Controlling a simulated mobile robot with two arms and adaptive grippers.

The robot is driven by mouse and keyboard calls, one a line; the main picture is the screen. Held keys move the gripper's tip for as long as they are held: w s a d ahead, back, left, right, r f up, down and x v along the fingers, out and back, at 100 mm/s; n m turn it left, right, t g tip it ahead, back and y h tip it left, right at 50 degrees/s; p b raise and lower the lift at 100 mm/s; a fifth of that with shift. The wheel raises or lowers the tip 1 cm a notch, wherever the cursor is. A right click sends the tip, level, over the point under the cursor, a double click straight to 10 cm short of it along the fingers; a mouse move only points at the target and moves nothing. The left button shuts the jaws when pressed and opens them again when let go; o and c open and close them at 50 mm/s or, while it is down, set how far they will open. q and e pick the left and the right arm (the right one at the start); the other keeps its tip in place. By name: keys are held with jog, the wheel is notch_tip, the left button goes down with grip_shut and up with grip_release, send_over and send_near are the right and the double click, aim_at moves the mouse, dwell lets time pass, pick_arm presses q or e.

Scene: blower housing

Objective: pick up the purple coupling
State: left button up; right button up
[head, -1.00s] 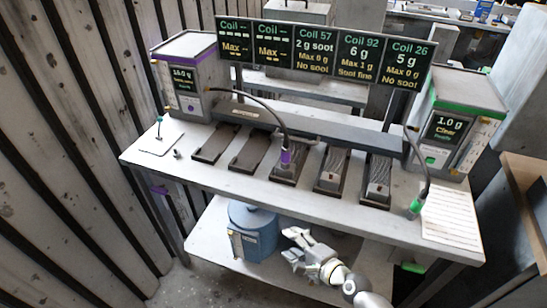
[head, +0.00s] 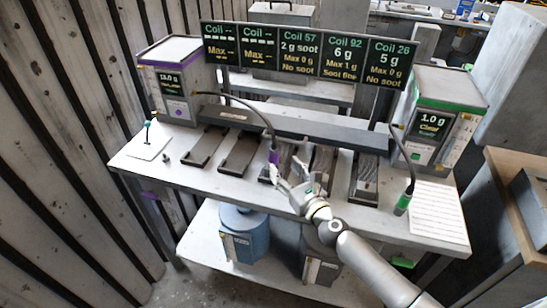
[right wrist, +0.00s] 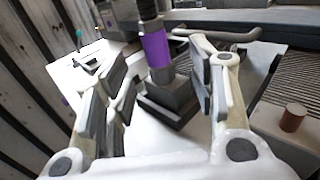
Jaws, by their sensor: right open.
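The purple coupling (head: 273,157) hangs at the end of a black hose, over the middle tray on the bench. In the right wrist view the coupling (right wrist: 156,50) stands upright on a dark fitting, beyond and between my fingers. My right gripper (head: 289,172) is open, just in front and to the right of the coupling in the head view. In the right wrist view the right gripper (right wrist: 163,82) has nothing between its pads up close. I cannot tell whether a finger touches the coupling. My left gripper is not in view.
Dark trays (head: 240,153) line the bench. A green coupling (head: 403,203) on a hose is at the right, beside a paper sheet (head: 433,212). A purple-trimmed box (head: 172,85) and a green-trimmed box (head: 436,115) stand at the ends. Blue drum (head: 243,228) below.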

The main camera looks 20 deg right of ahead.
aim_at(276, 159)
jog(key=shift+w+a+r, duration=0.1)
jog(key=shift+w+a, duration=0.15)
jog(key=shift+w, duration=0.85)
jog(key=shift+w+a+r, duration=0.1)
jog(key=shift+w+a, duration=0.2)
jog(key=shift+w, duration=0.85)
jog(key=shift+w+a+r, duration=0.1)
jog(key=shift+w+a, duration=0.15)
jog(key=shift+w, duration=0.85)
jog(key=shift+c, duration=0.3)
grip_shut()
